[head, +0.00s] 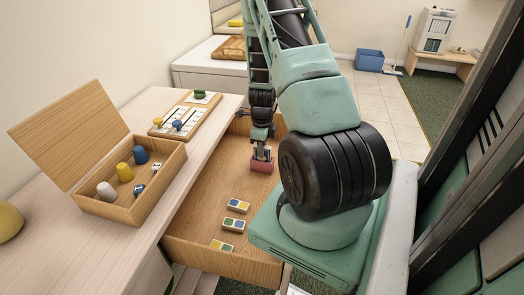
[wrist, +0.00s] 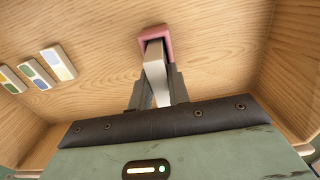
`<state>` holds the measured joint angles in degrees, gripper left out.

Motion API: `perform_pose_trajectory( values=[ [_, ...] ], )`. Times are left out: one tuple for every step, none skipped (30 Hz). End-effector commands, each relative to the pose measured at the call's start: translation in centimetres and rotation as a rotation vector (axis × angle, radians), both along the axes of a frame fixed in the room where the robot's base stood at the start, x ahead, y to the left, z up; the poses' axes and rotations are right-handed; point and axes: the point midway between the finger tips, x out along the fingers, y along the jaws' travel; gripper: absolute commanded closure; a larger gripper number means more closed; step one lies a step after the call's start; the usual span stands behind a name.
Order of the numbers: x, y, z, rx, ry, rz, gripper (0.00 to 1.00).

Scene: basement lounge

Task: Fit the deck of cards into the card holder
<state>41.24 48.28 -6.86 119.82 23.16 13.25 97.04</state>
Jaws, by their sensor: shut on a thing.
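The card holder (head: 262,166) is a small reddish-pink open box at the far part of the open drawer. In the wrist view the holder (wrist: 155,33) shows as a pink rim at the top centre. My gripper (head: 262,151) is directly above the holder, pointing down. In the wrist view its dark fingers (wrist: 158,90) are closed on a pale grey-white slab, which looks like the deck of cards (wrist: 155,75). The deck's far end meets the holder's opening, within the pink rim. How deep it sits is hidden.
Three domino-like tiles (head: 233,224) lie in the near part of the drawer (head: 195,215), whose walls surround my gripper. On the pale top to the left stand an open wooden box (head: 120,212) with coloured pegs and dice, and a wooden board (head: 165,130). The drawer floor between is bare.

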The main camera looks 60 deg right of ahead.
Motion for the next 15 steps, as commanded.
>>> perform_pose_trajectory(
  values=[
    [-0.08,-0.02,-0.70,0.002,0.001,-0.002,1.00],
    [-0.03,-0.05,-0.87,0.000,0.000,-0.002,1.00],
    [0.02,-0.04,-0.97,-0.001,-0.001,-0.002,1.00],
    [0.04,-0.05,-0.96,0.000,-0.002,-0.001,1.00],
    [0.05,-0.05,-0.93,-0.001,-0.002,-0.001,1.00],
    [0.05,-0.05,-0.92,-0.001,-0.002,-0.001,1.00],
    [0.04,-0.05,-0.91,-0.002,-0.001,-0.001,1.00],
    [0.04,-0.04,-0.91,-0.002,-0.001,-0.001,1.00],
    [0.04,-0.04,-0.93,-0.002,-0.001,-0.001,1.00],
    [0.03,-0.03,-0.99,-0.001,-0.001,-0.001,1.00],
    [0.03,-0.03,-1.08,-0.001,-0.001,0.000,1.00],
    [0.03,-0.02,-1.24,-0.001,-0.001,0.000,1.00],
    [0.02,-0.02,-1.34,-0.001,-0.001,0.000,1.00],
    [0.02,-0.02,-1.27,-0.001,-0.001,0.001,0.77],
    [0.03,-0.02,-1.22,-0.001,-0.001,0.001,0.66]
  ],
)
